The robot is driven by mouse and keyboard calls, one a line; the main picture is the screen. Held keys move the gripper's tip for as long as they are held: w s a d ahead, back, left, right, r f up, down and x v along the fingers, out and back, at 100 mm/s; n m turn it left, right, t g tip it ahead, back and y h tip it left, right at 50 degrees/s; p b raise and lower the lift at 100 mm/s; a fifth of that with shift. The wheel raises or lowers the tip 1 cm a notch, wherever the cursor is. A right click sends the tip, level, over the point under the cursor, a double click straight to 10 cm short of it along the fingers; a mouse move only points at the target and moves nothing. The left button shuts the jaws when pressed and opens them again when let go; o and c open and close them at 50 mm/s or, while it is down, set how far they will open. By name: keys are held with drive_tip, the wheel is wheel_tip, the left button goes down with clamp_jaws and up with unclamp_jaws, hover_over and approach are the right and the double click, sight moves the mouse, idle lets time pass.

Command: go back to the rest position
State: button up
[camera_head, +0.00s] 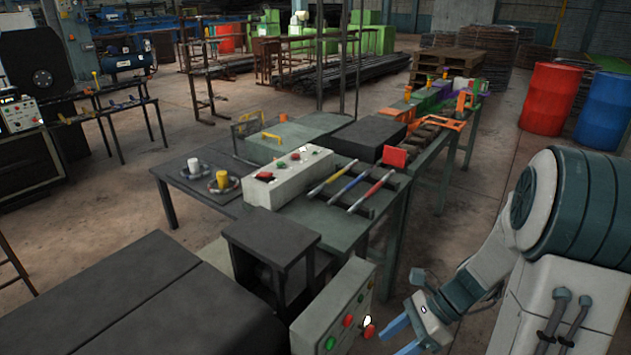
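My gripper (390,342) is at the lower right, at the end of my grey and white arm. Its two blue fingers are spread apart, with nothing visible between them. The fingertips are close to a red knob (369,332) on the side of a grey control box (318,318); I cannot tell whether they touch it. The lower finger is partly cut off by the bottom edge of the picture.
A metal table (190,208) holds a white button box (290,178), coloured handles and two ringed posts, one white and one yellow (222,180). Dark blocks fill the lower left. Red (550,98) and blue (604,110) barrels stand back right. Open floor lies before them.

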drive_tip(key=s+r+n+t+h+p, duration=0.1)
drive_tip(key=s+r+n+t+h, duration=0.1)
drive_tip(key=r+n, duration=0.5)
drive_tip(key=s+r+n+t+h+p, duration=0.1)
drive_tip(key=s+r+n+t+h, duration=0.2)
drive_tip(key=r+n+h, duration=0.4)
drive_tip(key=shift+s+a+r+n, duration=0.45)
drive_tip(key=shift+s+n, duration=0.3)
drive_tip(key=shift+n, duration=1.65)
drive_tip(key=shift+d, duration=0.1)
